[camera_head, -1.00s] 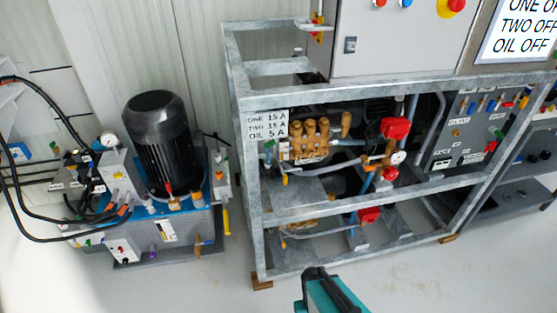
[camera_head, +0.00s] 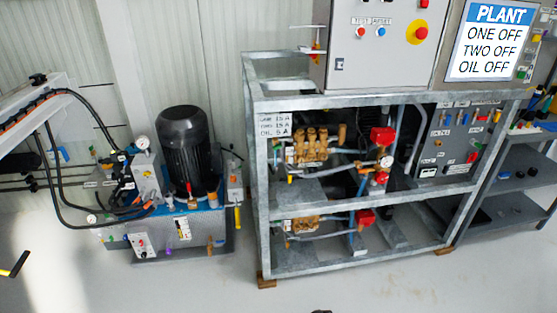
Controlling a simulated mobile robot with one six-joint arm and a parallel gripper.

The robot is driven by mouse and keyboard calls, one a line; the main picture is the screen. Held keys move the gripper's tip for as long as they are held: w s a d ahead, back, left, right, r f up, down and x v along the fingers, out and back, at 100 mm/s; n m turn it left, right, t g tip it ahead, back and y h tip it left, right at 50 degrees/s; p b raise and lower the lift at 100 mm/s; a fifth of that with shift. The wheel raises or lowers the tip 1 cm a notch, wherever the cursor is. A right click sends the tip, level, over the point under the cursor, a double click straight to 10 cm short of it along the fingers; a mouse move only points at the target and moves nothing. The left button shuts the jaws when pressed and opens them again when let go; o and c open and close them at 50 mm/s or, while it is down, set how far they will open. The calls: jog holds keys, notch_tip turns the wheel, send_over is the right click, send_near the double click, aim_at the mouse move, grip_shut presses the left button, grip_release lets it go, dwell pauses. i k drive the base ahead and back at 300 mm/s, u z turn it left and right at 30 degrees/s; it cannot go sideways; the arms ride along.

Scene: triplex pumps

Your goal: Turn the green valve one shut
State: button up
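I cannot make out for sure which valve is green valve one. A small green spot shows low on the hydraulic power unit (camera_head: 180,222) at the left. The grey valve panel (camera_head: 432,172) at the right of the frame carries several small coloured handles and labels too small to read. My gripper is not in view. Only a small dark tip, perhaps part of my arm, shows at the bottom edge.
A galvanised steel frame (camera_head: 350,210) holds brass pumps (camera_head: 318,147) with red fittings (camera_head: 382,136). A control cabinet (camera_head: 375,60) and a PLANT sign (camera_head: 495,42) reading ONE OFF, TWO OFF, OIL OFF are above. Grey shelves (camera_head: 512,172) stand right. The front floor is clear.

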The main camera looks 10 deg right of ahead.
aim_at(277, 147)
jog(key=z, duration=0.15)
jog(key=k, duration=0.65)
jog(key=u, duration=1.45)
jog(key=i, duration=1)
jog(key=u, duration=0.05)
